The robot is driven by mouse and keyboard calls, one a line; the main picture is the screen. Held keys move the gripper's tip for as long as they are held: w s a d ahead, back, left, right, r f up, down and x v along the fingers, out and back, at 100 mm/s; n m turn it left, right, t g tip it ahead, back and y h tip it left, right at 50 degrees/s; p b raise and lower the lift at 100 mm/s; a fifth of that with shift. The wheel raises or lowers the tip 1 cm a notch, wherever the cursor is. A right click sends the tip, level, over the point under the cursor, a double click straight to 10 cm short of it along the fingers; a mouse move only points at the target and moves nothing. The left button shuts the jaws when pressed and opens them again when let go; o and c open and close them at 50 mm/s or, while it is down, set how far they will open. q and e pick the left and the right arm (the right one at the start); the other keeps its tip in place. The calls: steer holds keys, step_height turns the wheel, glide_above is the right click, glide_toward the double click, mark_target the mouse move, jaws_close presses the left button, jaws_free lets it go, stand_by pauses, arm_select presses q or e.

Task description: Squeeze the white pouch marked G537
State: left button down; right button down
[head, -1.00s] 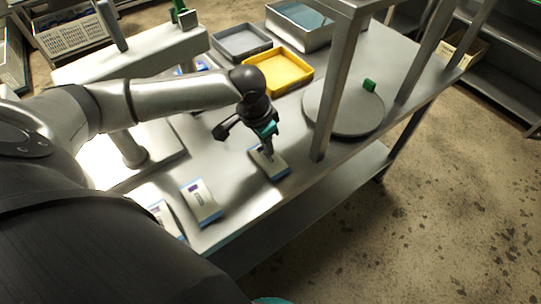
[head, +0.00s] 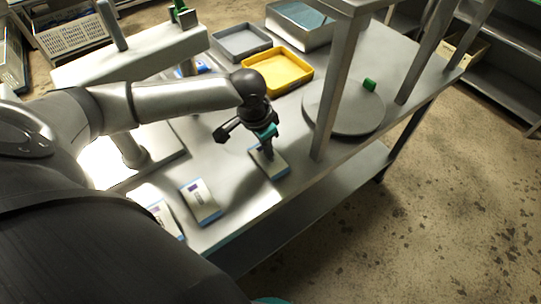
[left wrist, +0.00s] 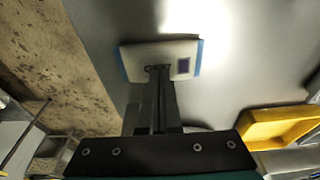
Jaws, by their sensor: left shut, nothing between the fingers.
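A white pouch (head: 277,170) with a blue edge lies flat near the front edge of the steel table, below my left gripper. It also shows in the left wrist view (left wrist: 138,62), with a dark label patch at its right; its marking is too small to read. My left gripper (head: 268,157) is shut, pointing down, its fingertips at the pouch's top face and nothing between them. In the left wrist view the closed fingertips (left wrist: 158,68) cover part of the pouch. Two similar pouches lie to the left, one in full view (head: 201,201) and one partly hidden (head: 165,218) by my body. My right gripper is not in view.
A yellow tray (head: 309,73), a grey tray (head: 240,56) and a deeper metal bin (head: 328,33) stand at the back. A round plate (head: 330,120) and a steel post (head: 328,120) are right of the gripper. The table's front edge is close.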

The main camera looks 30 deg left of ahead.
arm_select(q)
steer(key=shift+f, duration=0.25)
steer(key=shift+s+f+p, duration=0.15)
steer(key=shift+f+p, duration=0.05)
steer(key=shift+p, duration=0.15)
stand_by(0.4)
steer(key=shift+s+f, duration=0.15)
steer(key=shift+f, duration=0.05)
stand_by(0.8)
steer(key=shift+r+p, duration=0.85)
steer(key=shift+p, duration=0.15)
step_height(320, 180, up, 7)
steer(key=p, duration=0.8)
steer(key=shift+w, duration=0.25)
steer(key=shift+f, duration=0.15)
